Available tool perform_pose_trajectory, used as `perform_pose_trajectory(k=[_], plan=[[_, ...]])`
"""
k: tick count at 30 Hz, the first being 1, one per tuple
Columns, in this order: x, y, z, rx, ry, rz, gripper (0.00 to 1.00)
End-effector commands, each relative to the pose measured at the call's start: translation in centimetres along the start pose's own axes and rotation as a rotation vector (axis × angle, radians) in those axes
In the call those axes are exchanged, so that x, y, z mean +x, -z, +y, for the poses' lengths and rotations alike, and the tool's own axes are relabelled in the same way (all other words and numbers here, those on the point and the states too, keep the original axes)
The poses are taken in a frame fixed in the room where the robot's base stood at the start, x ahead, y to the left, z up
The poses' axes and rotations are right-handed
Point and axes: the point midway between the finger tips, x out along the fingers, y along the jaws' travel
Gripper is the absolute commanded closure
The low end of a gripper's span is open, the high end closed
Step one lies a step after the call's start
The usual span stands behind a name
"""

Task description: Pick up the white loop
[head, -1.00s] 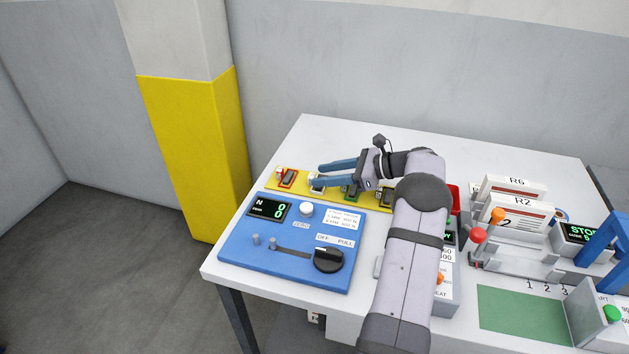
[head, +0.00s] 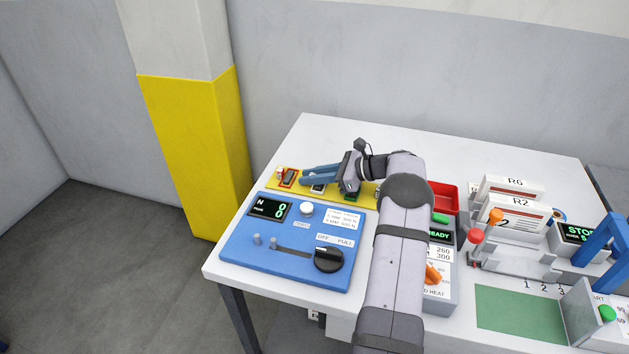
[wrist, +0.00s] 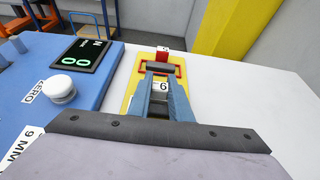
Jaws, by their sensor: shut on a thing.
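My gripper (head: 303,178) reaches left over the yellow strip, its two blue fingers close together. It is shut on the white loop (head: 318,188), though the fingers hide most of the contact. In the head view the white loop shows as a small pale piece with a dark part, just below the fingers. The fingertips are close to the red loop in the picture. I cannot tell whether the white loop is raised.
The red loop (head: 281,184) stands at the strip's left end. The yellow strip (head: 329,197) runs behind the blue device (head: 285,259) with its display and knobs. A red tray (head: 445,198) lies right of my arm. The white table (head: 330,140) is clear behind the strip.

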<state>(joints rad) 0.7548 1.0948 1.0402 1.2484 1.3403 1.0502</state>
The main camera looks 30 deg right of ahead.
Motion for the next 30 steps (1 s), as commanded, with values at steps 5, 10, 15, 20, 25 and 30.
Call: perform_pose_trajectory(k=[5, 10, 15, 20, 25, 30], plan=[[-0.1, -0.1, 0.0, -0.001, 0.000, 0.000, 1.00], [-0.5, -1.1, -0.1, -0.003, 0.001, -0.001, 1.00], [-1.4, -3.4, 0.0, -0.005, 0.001, -0.001, 1.00], [-2.5, -5.9, 0.0, -0.004, 0.001, 0.000, 1.00], [-3.3, -8.1, 0.0, -0.003, 0.001, -0.001, 1.00], [-3.8, -9.1, 0.0, 0.000, 0.000, 0.000, 1.00]])
